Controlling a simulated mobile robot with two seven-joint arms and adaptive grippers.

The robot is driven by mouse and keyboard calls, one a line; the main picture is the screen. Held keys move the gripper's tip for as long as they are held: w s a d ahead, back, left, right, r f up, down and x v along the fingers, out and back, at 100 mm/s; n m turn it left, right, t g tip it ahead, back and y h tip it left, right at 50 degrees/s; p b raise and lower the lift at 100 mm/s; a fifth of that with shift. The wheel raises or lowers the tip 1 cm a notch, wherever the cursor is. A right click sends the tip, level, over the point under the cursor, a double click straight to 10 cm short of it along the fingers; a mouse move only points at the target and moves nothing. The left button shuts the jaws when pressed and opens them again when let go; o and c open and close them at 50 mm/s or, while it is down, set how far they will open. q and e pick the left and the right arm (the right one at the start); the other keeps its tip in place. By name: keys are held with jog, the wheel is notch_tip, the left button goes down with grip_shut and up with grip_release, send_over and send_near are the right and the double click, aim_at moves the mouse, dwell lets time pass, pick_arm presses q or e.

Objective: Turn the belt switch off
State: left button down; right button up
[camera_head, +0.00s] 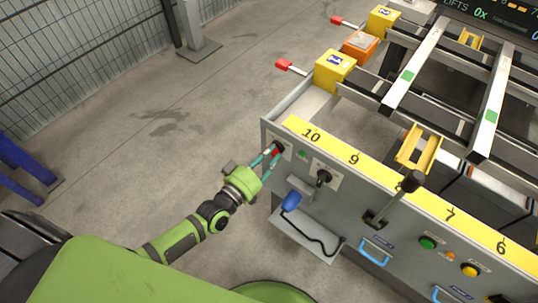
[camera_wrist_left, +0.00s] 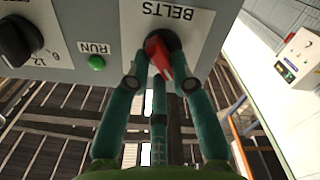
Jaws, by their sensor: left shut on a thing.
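The belt switch is a red handle on a dark round base, on a white plate marked "BELTS" upside down in the left wrist view (camera_wrist_left: 158,52). In the head view the switch (camera_head: 276,149) is at the left end of the grey panel, partly hidden by my fingers. My left gripper (camera_head: 268,158) reaches it from the left, its teal fingers on either side of the red handle. In the left wrist view the fingers (camera_wrist_left: 160,80) are closed on the handle, which points slightly tilted between them. My right gripper is not in view.
Beside the switch are a green RUN light (camera_wrist_left: 97,62) and a black dial (camera_wrist_left: 16,40). Along the panel (camera_head: 330,215) are a blue-handled tool (camera_head: 291,201), a black-knobbed lever (camera_head: 411,182) and several buttons. Bare floor (camera_head: 150,130) lies to the left.

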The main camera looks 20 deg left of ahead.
pick_arm(q)
jog(key=shift+n, duration=0.8)
jog(key=c, duration=1.1)
grip_release()
jog(key=shift+o, duration=0.2)
jog(key=v, duration=1.2)
